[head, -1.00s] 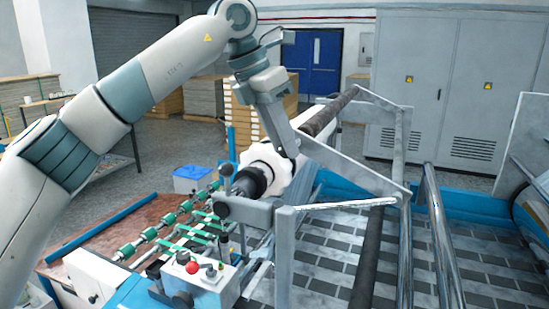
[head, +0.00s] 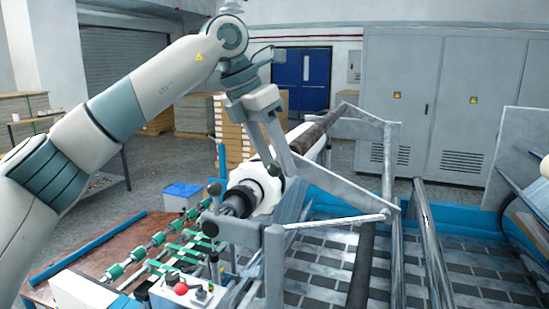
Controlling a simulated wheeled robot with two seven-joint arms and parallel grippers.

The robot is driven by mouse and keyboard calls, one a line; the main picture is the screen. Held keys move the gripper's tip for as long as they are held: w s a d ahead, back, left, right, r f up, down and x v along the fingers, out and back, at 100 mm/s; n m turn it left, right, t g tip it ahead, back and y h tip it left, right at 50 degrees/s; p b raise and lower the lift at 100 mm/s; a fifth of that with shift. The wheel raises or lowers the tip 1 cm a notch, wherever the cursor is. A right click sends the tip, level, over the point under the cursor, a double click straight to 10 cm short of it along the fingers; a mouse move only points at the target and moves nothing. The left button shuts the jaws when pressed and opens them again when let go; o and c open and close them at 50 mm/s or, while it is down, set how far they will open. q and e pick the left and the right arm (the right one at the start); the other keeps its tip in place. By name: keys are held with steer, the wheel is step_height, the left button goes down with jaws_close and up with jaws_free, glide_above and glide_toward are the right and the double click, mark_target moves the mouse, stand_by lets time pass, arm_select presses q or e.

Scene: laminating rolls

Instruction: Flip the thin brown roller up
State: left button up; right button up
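The thin brown roller (head: 320,131) runs from near the gripper back to the far side, above the white roll (head: 262,187). It is held in the grey swing frame (head: 340,181). My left gripper (head: 285,172) points down at the roller's near end, beside the frame's near arm. Its fingers blend with the grey metal, so I cannot tell whether they are open or shut, or touching. My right gripper is not in view.
A dark roller (head: 361,268) and a shiny metal bar (head: 430,245) cross the patterned bed. A control box with a red button (head: 181,289) stands in front. Grey cabinets (head: 408,100) and a blue door (head: 301,80) are behind.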

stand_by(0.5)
arm_select(q)
steer(key=shift+a+r+b, duration=0.2)
steer(key=shift+r+b, duration=0.1)
steer(key=shift+r, duration=0.1)
steer(key=b+v, duration=0.2)
steer(key=v, duration=1.4)
steer(key=shift+r+b, duration=0.2)
steer(key=shift+b, duration=0.1)
steer(key=shift+s+a+f, duration=0.1)
steer(key=shift+a, duration=0.05)
